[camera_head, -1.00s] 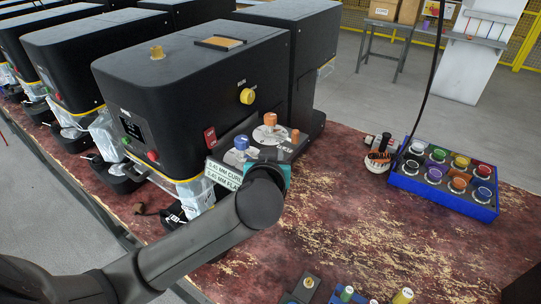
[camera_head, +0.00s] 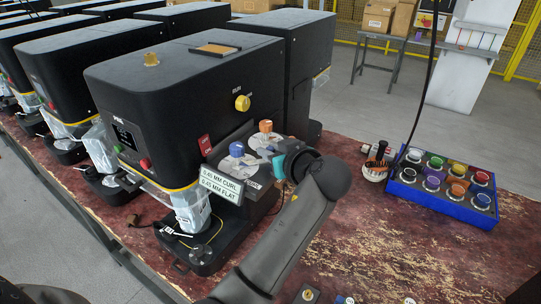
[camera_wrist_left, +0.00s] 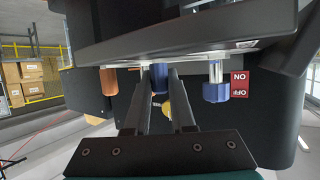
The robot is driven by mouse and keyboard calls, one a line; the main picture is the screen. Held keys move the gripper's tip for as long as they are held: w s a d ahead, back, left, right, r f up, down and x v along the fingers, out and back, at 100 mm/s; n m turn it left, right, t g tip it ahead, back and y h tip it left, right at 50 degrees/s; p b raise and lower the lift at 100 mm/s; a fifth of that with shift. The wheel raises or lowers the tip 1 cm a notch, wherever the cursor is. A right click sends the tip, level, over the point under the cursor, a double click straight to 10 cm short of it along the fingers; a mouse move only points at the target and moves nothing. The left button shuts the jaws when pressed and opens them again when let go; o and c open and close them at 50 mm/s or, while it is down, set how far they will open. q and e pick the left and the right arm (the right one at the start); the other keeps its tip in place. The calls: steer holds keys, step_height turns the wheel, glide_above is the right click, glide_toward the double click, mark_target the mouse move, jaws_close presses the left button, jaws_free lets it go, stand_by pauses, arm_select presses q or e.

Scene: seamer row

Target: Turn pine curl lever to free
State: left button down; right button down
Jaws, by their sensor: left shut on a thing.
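The black machine (camera_head: 180,110) stands at the left of the bench with a tilted panel of coloured knobs on its near side. A blue knob (camera_head: 236,149) and an orange knob (camera_head: 265,126) stand on round pale dials. My left gripper (camera_head: 272,153) is at the panel's right part. In the left wrist view, which is upside down, its fingers (camera_wrist_left: 160,88) are shut on a middle blue knob (camera_wrist_left: 158,76). Another blue knob (camera_wrist_left: 214,88) and an orange knob (camera_wrist_left: 108,80) stand apart on either side. Which knob is the curl lever is unclear.
A label (camera_head: 221,186) reading 0.45 MM CURL and FLAT hangs at the panel's front. A red switch plate (camera_head: 205,144) and a yellow knob (camera_head: 242,102) are on the machine. A blue tray (camera_head: 440,204) of coloured pots stands right.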

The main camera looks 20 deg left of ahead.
arm_select(q)
steer(key=shift+r, duration=0.1)
stand_by(0.3)
steer(key=c, duration=0.8)
jaws_free()
steer(key=shift+w+a, duration=0.1)
steer(key=shift+o, duration=0.2)
